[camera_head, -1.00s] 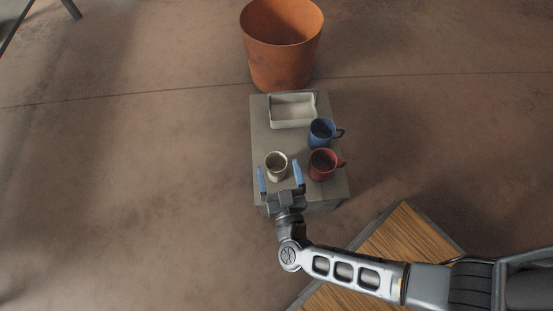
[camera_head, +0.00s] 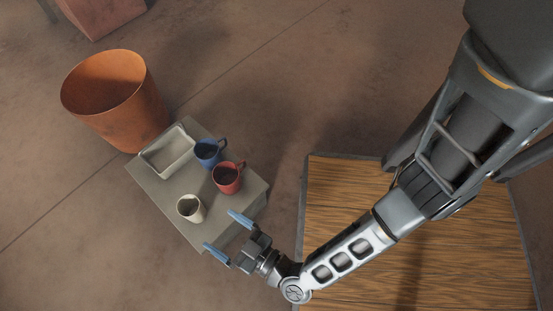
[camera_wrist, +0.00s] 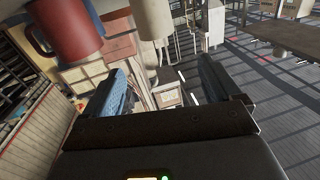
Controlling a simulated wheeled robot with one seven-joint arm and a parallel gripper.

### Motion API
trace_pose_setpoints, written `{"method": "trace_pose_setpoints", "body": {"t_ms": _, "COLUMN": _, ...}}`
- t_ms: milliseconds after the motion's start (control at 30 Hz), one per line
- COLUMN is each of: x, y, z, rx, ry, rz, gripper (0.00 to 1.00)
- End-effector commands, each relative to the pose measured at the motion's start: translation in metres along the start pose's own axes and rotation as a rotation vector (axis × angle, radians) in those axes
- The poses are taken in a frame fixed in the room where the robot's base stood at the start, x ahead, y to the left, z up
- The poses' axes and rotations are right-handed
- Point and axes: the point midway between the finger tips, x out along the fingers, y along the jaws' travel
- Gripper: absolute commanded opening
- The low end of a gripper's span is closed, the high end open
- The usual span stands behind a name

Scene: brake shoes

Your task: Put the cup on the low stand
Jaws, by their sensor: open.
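A small cream cup (camera_head: 190,208) stands upright near the front corner of a grey block (camera_head: 158,197). In the wrist view a pale cup (camera_wrist: 153,20) shows at the top edge. My gripper (camera_head: 217,228) is open and empty, its blue fingers pointing at the cup from the lower right, apart from it. A red mug (camera_head: 227,178) and a blue mug (camera_head: 208,152) stand behind the cup. The red mug also shows in the wrist view (camera_wrist: 72,35). A low wooden-topped platform (camera_head: 335,215) with a grey rim lies below my arm; I cannot tell which is the low stand.
A grey tray (camera_head: 167,150) sits at the block's far end. An orange bin (camera_head: 118,105) stands on the floor beyond it. A reddish-brown box (camera_head: 100,15) is at the top left. Floor between block and platform is clear.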

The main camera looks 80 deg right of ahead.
Motion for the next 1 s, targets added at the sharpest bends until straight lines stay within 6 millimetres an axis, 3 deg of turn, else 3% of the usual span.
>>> {"method": "trace_pose_setpoints", "body": {"t_ms": 167, "x": -0.028, "y": 0.017, "z": -0.047, "rx": 0.108, "ry": -0.004, "rz": -0.13, "gripper": 0.91}}
{"method": "trace_pose_setpoints", "body": {"t_ms": 333, "x": -0.052, "y": 0.034, "z": -0.11, "rx": 0.154, "ry": -0.02, "rz": -0.268, "gripper": 0.91}}
{"method": "trace_pose_setpoints", "body": {"t_ms": 700, "x": -0.093, "y": 0.076, "z": -0.249, "rx": 0.01, "ry": -0.174, "rz": -0.447, "gripper": 0.91}}
{"method": "trace_pose_setpoints", "body": {"t_ms": 833, "x": -0.098, "y": 0.088, "z": -0.282, "rx": -0.061, "ry": -0.235, "rz": -0.453, "gripper": 0.91}}
{"method": "trace_pose_setpoints", "body": {"t_ms": 1000, "x": -0.101, "y": 0.096, "z": -0.303, "rx": -0.108, "ry": -0.276, "rz": -0.448, "gripper": 0.91}}
